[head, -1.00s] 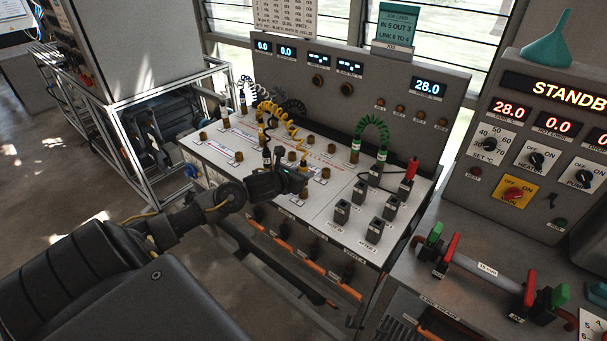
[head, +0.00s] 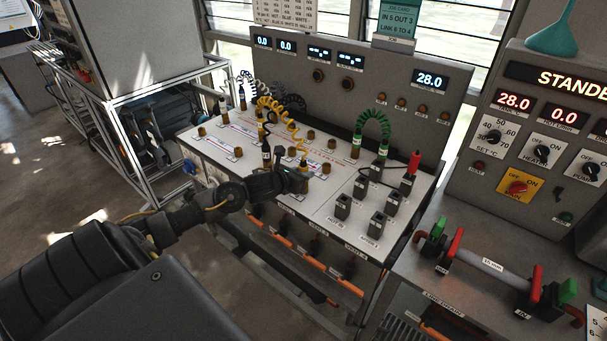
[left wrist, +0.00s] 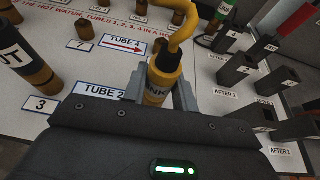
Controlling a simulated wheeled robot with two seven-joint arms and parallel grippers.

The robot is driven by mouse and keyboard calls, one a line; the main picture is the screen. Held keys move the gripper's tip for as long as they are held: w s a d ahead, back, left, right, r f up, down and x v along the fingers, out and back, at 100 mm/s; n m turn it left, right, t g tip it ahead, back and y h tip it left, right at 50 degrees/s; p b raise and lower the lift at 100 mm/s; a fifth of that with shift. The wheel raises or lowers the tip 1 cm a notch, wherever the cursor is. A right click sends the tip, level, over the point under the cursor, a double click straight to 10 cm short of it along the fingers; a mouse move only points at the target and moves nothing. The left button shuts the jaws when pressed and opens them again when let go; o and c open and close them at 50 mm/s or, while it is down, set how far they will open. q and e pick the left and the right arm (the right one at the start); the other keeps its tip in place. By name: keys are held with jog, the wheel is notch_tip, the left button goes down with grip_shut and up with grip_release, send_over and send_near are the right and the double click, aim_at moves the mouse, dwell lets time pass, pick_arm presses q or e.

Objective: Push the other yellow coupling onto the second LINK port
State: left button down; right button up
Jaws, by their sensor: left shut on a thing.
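In the head view, my left gripper (head: 292,180) is over the front middle of the white panel, at the near end of the coiled yellow hose (head: 290,125). My right gripper is not in view.
A coupling marked "UT" (left wrist: 22,62) stands left of the gripper, and brass posts (left wrist: 85,32) stand behind. Black square sockets (left wrist: 237,70) are close on the right. A green coiled hose (head: 375,122) arches at the panel's back right. Orange-handled valves line the space below its front edge.

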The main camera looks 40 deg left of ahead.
pick_arm(q)
jog(key=c, duration=1)
grip_release()
jog(key=shift+c, duration=0.2)
jog(key=shift+r, duration=0.15)
jog(key=shift+s+r+p, duration=0.2)
jog(key=shift+r+p, duration=0.15)
jog(key=shift+p, duration=0.05)
jog(key=s+r+p, duration=0.3)
jog(key=r, duration=0.2)
jog(key=shift+s, duration=0.3)
jog(key=shift+d, duration=0.1)
jog(key=b+v, duration=0.2)
jog(key=v, duration=0.8)
jog(key=shift+s, duration=0.35)
